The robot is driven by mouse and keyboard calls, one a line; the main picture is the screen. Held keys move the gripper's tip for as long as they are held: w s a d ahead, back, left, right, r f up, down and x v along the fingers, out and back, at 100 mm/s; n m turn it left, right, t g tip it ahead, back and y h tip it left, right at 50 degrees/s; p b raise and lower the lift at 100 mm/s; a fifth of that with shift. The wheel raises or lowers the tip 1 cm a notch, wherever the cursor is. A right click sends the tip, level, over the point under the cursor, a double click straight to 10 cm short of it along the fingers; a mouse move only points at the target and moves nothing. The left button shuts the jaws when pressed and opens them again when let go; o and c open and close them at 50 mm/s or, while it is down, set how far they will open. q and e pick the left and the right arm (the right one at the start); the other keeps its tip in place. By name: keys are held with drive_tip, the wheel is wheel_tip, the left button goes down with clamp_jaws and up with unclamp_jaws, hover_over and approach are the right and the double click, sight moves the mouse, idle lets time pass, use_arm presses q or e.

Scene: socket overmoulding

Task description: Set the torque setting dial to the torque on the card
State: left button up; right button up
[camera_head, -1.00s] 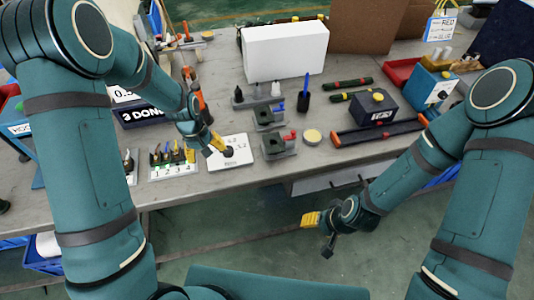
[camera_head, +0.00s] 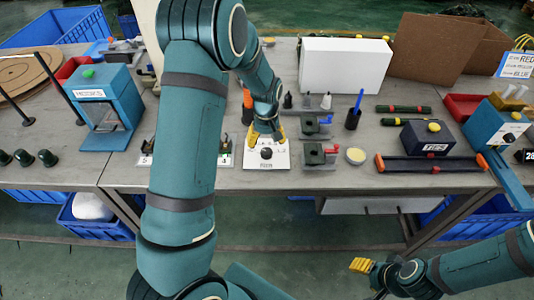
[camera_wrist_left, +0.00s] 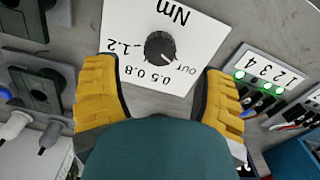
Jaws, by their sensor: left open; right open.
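The torque setting dial (camera_wrist_left: 160,46) is a black round knob on a white plate (camera_wrist_left: 205,35) marked Nm, 0.5, 0.8, 1.2 and OUT. My right gripper (camera_head: 362,266) is open and empty, low in front of the table.
A numbered holder (camera_wrist_left: 262,80) stands beside the plate. Small clamp fixtures (camera_head: 317,155) with blue and red handles stand to its right, near a dark cup (camera_head: 352,120). A white box (camera_head: 345,65) is behind. A blue machine (camera_head: 104,105) is at left.

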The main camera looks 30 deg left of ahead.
sight(267, 151)
use_arm(q)
wheel_tip(267, 151, down, 5)
drive_tip(key=shift+f+b, duration=0.15)
drive_tip(key=shift+b, duration=0.35)
drive_tip(key=c, duration=1.2)
drive_tip(key=shift+m, duration=0.4)
drive_tip(key=m, duration=0.3)
drive_tip(key=shift+m, duration=0.3)
drive_tip(key=shift+d+m+p, duration=0.1)
drive_tip(key=shift+m+p, duration=0.35)
drive_tip(key=shift+m, duration=1.75)
